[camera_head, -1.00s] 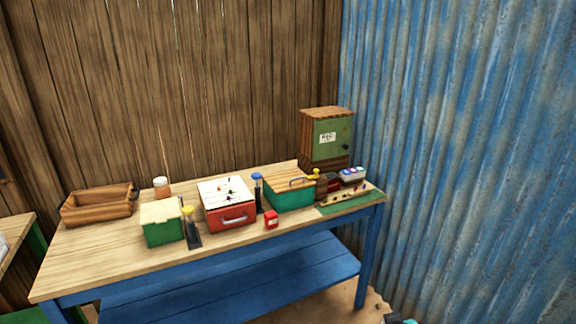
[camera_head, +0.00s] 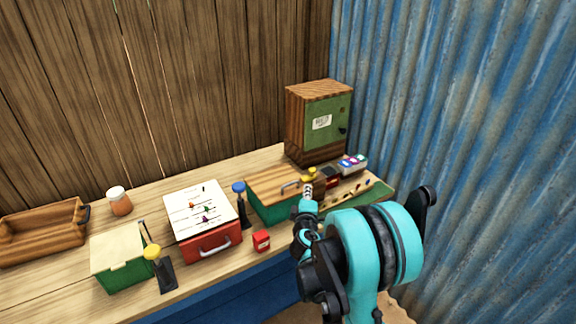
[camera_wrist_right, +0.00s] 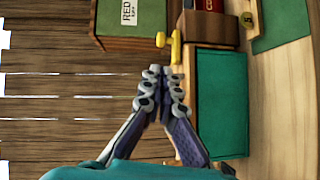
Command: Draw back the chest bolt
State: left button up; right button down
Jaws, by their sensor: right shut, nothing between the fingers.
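In the right wrist view the yellow piece (camera_wrist_right: 176,48) lies just beyond my fingertips, and the chest's teal side (camera_wrist_right: 222,100) is to the right. My right gripper (camera_head: 307,190) is shut and empty; its fingertips (camera_wrist_right: 164,74) meet close to the yellow piece. I cannot tell whether they touch it. My left gripper is not in view.
A wooden cabinet with a green door (camera_head: 327,122) stands behind. A red box (camera_head: 212,243), green box (camera_head: 122,272), blue-knobbed stand (camera_head: 241,205), yellow-knobbed stand (camera_head: 160,269) and small red block (camera_head: 261,241) line the bench. A wooden tray (camera_head: 42,232) and jar (camera_head: 119,201) are left.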

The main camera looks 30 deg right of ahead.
dwell(0.3)
jog(key=b, duration=0.2)
send_near(309, 175)
jog(key=w, duration=0.1)
jog(key=w+d+r, duration=0.1)
jog(key=w, duration=0.1)
jog(key=w+d+r, duration=0.1)
jog(key=w, duration=0.1)
jog(key=shift+w+d, duration=0.1)
jog(key=shift+d, duration=0.1)
